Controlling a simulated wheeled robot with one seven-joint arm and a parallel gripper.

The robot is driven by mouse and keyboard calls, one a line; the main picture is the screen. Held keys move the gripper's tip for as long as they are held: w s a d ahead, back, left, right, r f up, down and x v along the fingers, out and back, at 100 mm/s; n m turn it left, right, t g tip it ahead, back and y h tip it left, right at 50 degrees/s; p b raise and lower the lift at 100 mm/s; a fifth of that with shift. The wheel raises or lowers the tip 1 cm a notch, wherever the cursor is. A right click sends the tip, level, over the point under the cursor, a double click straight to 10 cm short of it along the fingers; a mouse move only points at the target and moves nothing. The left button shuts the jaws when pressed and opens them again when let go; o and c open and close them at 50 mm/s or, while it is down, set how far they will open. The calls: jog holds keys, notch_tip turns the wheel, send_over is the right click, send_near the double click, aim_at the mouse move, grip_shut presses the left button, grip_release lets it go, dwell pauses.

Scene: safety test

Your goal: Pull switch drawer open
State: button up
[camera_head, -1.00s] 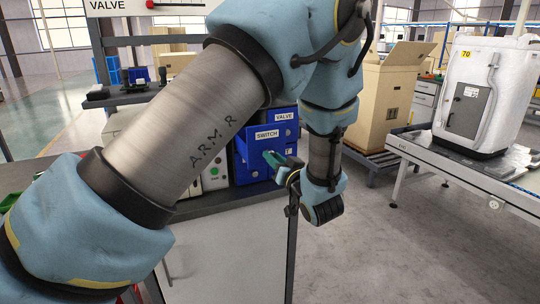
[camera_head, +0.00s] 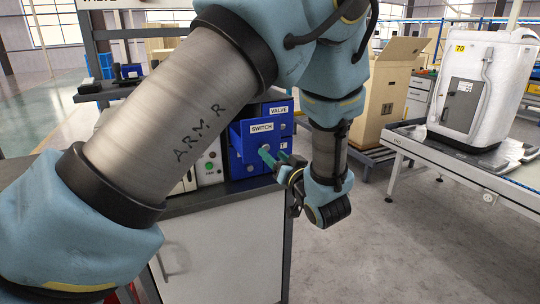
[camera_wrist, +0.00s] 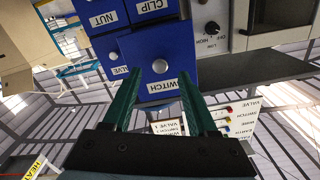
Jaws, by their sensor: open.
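The switch drawer (camera_head: 240,140) is in the blue drawer cabinet behind my arm in the head view. It stands out from the cabinet, with its dark inside partly visible above its front. Its label reads SWITCH and a round knob (camera_head: 265,148) is on its front. My gripper (camera_head: 274,154) is open in front of this drawer, close to the knob. In the wrist view the drawer front (camera_wrist: 185,66) appears upside down, and the knob shows between the two green fingertips (camera_wrist: 156,68). I cannot tell whether the fingers touch it.
A conveyor (camera_head: 420,147) with a white appliance (camera_head: 478,90) is at the right.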

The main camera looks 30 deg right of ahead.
jog(key=s+a+b, duration=0.1)
jog(key=s, duration=0.6)
jog(key=shift+s+b, duration=0.2)
jog(key=shift+b, duration=0.15)
jog(key=shift+a, duration=0.1)
